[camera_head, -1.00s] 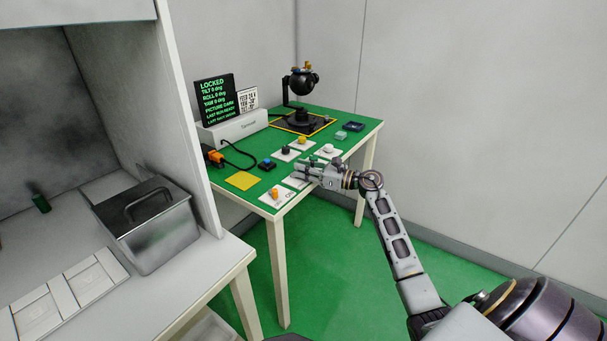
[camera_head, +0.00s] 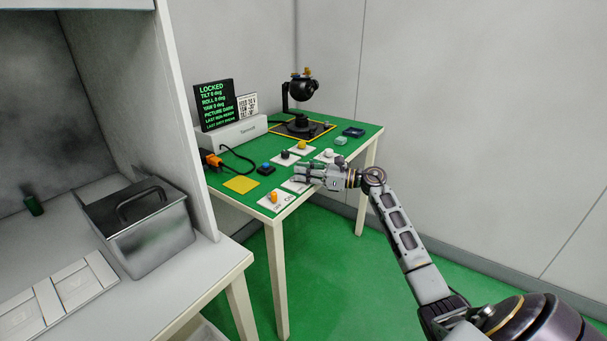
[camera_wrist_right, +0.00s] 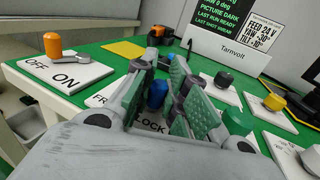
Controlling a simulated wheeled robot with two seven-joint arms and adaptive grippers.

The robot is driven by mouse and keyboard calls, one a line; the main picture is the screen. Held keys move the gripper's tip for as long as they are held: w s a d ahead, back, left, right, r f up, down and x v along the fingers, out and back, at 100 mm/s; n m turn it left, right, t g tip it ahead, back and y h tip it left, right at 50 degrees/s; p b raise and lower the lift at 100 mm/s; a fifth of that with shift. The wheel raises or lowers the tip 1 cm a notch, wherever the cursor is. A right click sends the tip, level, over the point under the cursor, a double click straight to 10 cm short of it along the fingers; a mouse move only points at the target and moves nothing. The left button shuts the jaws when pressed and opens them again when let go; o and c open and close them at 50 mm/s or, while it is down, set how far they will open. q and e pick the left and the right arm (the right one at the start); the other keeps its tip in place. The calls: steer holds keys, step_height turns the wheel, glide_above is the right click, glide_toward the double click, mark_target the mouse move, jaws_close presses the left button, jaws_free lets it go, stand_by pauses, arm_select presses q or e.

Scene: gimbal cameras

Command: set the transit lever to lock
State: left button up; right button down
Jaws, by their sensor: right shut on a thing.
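A white plate (camera_wrist_right: 103,98) marked FREE and LOCK lies on the green table, partly hidden by my right gripper. A blue-capped lever (camera_wrist_right: 157,94), which I take as the transit lever, stands on it close to the LOCK word. My right gripper (camera_head: 298,173) reaches in over the plate from the right. In the right wrist view its green-padded fingers (camera_wrist_right: 160,100) are shut around the blue cap. The lever's lower part is hidden. The display (camera_head: 215,104) reads LOCKED, with tilt, roll and yaw at 0 deg. My left gripper is not in view.
An orange-capped lever (camera_wrist_right: 53,45) on an OFF/ON plate stands to the left. A black gimbal camera (camera_head: 301,87) stands at the back.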

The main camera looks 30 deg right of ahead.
steer(key=c, duration=1.4)
jaws_free()
steer(key=shift+s+d, duration=0.1)
steer(key=shift+v, duration=5.9)
